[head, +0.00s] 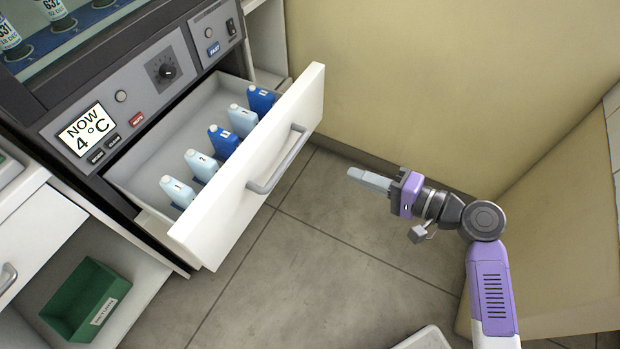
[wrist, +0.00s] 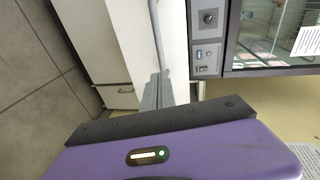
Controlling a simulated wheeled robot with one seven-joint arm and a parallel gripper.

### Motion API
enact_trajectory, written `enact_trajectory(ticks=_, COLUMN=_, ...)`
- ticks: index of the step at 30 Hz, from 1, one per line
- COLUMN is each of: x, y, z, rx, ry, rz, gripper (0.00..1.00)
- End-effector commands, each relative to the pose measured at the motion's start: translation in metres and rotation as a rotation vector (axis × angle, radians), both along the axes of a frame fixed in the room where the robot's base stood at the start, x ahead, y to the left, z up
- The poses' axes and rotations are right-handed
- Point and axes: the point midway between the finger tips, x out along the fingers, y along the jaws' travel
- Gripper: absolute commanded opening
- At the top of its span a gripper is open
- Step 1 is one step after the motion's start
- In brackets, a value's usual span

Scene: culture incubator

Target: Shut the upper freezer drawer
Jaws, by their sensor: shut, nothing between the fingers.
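The upper freezer drawer (head: 222,222) stands pulled out below the control panel in the head view. It has a white front with a grey bar handle (head: 278,163). Several light and dark blue bottles stand in a row inside it. My gripper (head: 354,173) is shut and empty, in front of the drawer and to the right of the handle, with a visible gap. In the wrist view, the shut fingers (wrist: 156,92) point toward the white drawer front (wrist: 132,40), and the handle (wrist: 157,35) runs up beyond them.
The control panel (head: 140,85) reads 4 °C above the drawer. A green bin (head: 75,310) sits on an open shelf at lower left. A beige wall (head: 430,80) stands behind and right of my arm. Grey floor (head: 310,270) is clear before the drawer.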

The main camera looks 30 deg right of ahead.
Motion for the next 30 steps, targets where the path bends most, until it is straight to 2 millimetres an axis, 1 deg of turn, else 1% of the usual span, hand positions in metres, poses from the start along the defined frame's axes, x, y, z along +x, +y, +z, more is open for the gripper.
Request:
enact_trajectory(ticks=1, x=-0.006, y=0.01, z=0.0, rx=0.038, ry=0.012, rz=0.039, gripper=0.0)
enact_trajectory(ticks=3, x=-0.011, y=0.019, z=0.002, rx=0.063, ry=0.022, rz=0.077, gripper=0.0)
enact_trajectory(ticks=5, x=-0.013, y=0.023, z=0.001, rx=0.07, ry=0.029, rz=0.091, gripper=0.0)
enact_trajectory(ticks=8, x=-0.008, y=0.028, z=-0.001, rx=0.074, ry=0.036, rz=0.096, gripper=0.0)
enact_trajectory(ticks=11, x=0.002, y=0.036, z=-0.004, rx=0.073, ry=0.035, rz=0.096, gripper=0.0)
enact_trajectory(ticks=24, x=0.069, y=0.085, z=-0.021, rx=0.071, ry=0.034, rz=0.094, gripper=0.0)
enact_trajectory(ticks=30, x=0.089, y=0.099, z=-0.026, rx=0.07, ry=0.035, rz=0.093, gripper=0.0)
